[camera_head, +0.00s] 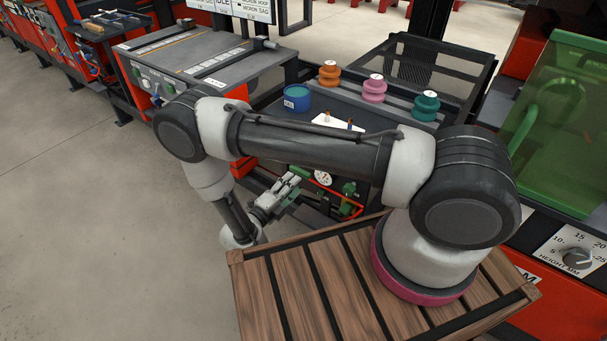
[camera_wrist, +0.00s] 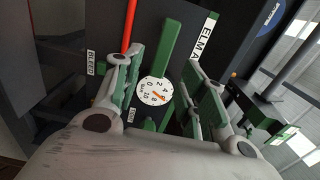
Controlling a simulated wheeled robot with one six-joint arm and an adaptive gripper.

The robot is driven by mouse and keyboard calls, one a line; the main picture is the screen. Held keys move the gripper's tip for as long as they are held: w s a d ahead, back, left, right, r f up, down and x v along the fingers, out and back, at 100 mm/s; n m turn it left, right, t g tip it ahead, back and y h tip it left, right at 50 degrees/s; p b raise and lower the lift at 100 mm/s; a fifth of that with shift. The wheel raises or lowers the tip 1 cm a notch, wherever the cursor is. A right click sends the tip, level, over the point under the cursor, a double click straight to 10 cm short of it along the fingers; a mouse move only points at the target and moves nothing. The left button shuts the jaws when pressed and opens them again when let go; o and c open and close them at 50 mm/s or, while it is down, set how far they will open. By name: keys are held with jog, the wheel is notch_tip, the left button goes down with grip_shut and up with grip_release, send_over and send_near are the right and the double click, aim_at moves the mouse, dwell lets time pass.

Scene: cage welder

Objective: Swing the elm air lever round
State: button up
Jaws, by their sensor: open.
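A green lever bar (camera_wrist: 167,45) shows in the wrist view, beside a white label (camera_wrist: 204,36) reading "ELM A", its end cut off. The lever runs up from near a round white gauge (camera_wrist: 155,92) on a dark panel. My gripper (camera_wrist: 165,58) is open, with one green-padded finger on either side of the lever in the picture; I cannot tell whether either touches it. In the head view, my gripper (camera_head: 284,192) reaches low to the panel, left of the gauge (camera_head: 323,177). The lever is hard to make out there.
A red pipe (camera_wrist: 129,25) and a "BLEED" label (camera_wrist: 91,63) are left of the lever. A blue tin (camera_head: 297,98) and orange, pink and teal spools (camera_head: 426,106) stand above the panel. Open floor (camera_head: 100,220) lies to the left.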

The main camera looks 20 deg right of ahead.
jog(key=x, duration=0.7)
grip_shut()
